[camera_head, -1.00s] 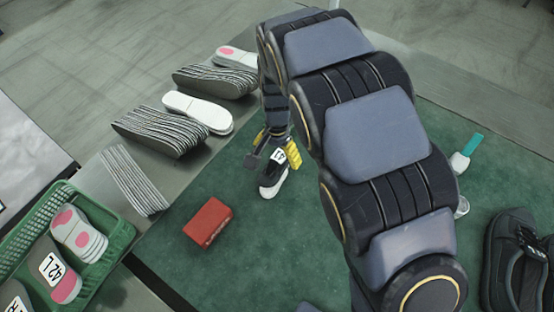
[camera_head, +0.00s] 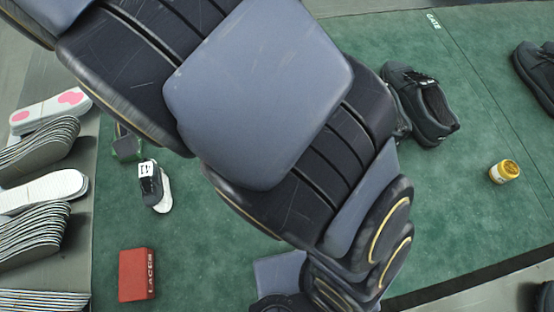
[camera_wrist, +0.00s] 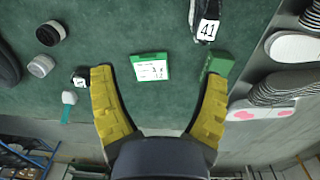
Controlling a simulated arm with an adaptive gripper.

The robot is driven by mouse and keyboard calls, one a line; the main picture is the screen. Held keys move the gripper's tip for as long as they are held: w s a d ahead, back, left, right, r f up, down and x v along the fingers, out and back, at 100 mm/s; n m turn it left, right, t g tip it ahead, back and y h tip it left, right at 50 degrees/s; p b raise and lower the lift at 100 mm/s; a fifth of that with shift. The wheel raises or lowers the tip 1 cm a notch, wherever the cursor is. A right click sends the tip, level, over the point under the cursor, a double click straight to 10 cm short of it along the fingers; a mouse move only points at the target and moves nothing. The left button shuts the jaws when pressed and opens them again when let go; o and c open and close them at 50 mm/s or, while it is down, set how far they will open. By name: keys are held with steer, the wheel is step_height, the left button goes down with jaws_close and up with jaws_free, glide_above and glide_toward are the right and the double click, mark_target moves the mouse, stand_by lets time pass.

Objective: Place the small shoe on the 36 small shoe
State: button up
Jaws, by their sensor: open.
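A small black shoe with a white sole and a label reading 41 (camera_head: 151,182) stands on the green mat (camera_head: 220,245), left of my arm in the head view. It also shows at the top of the wrist view (camera_wrist: 204,30), beyond my right finger. My gripper (camera_wrist: 155,98) is open and empty in the wrist view, over the mat. In the head view my arm hides it. A small dark item with a white tag (camera_wrist: 80,78) lies left of my left finger; its number is unreadable. No label reading 36 can be made out.
A green-edged card (camera_wrist: 150,68) lies ahead between my fingers, and a green box (camera_wrist: 218,64) is by the right fingertip. A red laces box (camera_head: 137,274), a yellow-lidded jar (camera_head: 504,171) and a large black shoe (camera_head: 420,105) are on the mat. Insoles (camera_head: 40,190) line the left.

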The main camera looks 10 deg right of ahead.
steer(key=s+d+r, duration=0.2)
steer(key=d+r, duration=0.1)
steer(key=d, duration=0.5)
steer(key=s+d+r, duration=0.3)
steer(key=d+r, duration=0.1)
steer(key=d, duration=0.3)
steer(key=s+d+r+g, duration=0.1)
steer(key=s+d, duration=0.8)
steer(key=s, duration=0.4)
steer(key=shift+d+r, duration=0.2)
steer(key=shift+d, duration=0.05)
steer(key=shift+a+f+g, duration=0.15)
steer(key=shift+g, duration=0.15)
